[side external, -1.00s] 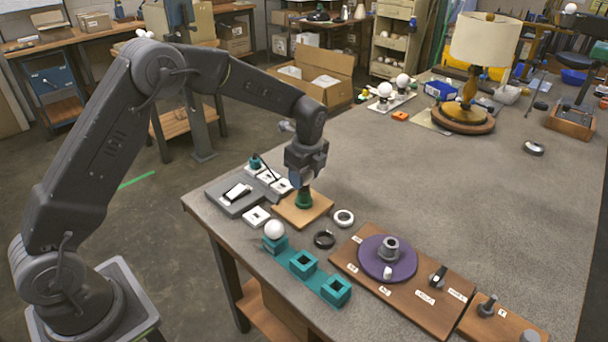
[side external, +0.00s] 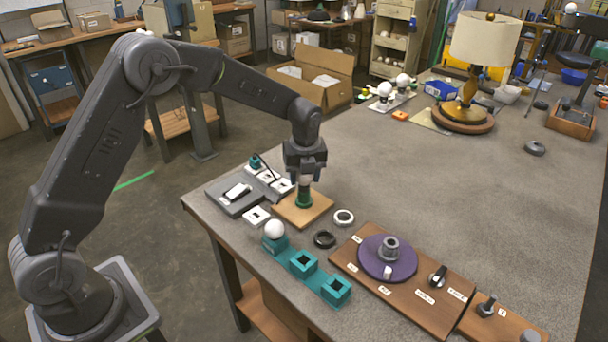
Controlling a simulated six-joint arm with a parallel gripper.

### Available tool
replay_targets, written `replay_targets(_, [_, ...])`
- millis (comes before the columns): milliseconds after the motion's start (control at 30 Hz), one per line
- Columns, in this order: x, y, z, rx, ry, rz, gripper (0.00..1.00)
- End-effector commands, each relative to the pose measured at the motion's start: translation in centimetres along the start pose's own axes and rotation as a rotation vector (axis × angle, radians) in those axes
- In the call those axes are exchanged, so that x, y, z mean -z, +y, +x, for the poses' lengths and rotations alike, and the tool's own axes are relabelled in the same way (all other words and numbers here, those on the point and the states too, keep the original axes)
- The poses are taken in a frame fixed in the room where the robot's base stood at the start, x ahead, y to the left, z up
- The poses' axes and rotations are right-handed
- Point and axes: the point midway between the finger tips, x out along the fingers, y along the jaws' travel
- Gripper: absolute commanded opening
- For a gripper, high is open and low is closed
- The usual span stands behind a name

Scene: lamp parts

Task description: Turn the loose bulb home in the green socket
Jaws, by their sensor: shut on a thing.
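The green socket (side external: 303,198) stands upright on a small square wooden board (side external: 316,209) near the table's left edge. My gripper (side external: 305,178) points straight down over the socket and is shut on the bulb. Only a pale sliver of the bulb (side external: 304,183) shows between the jaws and the socket; the jaws hide the rest. The bulb is in line with the socket's mouth, but how deep it sits cannot be told.
A teal holder (side external: 318,279) in front carries another white bulb (side external: 274,229) and has empty square cups. A black ring (side external: 325,239) and white ring (side external: 344,217) lie close by. A purple disc (side external: 372,262) sits on a labelled board. The table's middle is clear.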

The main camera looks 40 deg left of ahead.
Motion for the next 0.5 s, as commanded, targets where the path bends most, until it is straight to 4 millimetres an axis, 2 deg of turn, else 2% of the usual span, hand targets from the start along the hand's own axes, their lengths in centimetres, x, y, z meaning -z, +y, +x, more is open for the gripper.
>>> replay_targets(67, [0.02,0.01,0.02,0.003,0.001,0.027,0.31])
replay_targets(100, [0.02,0.00,0.03,0.005,0.001,0.038,0.50])
replay_targets(300, [0.02,0.00,0.02,0.004,0.000,0.035,0.69])
replay_targets(400, [0.01,0.00,0.02,0.004,0.000,0.034,0.78])
replay_targets(500, [0.00,0.00,0.01,0.004,0.000,0.034,0.78])
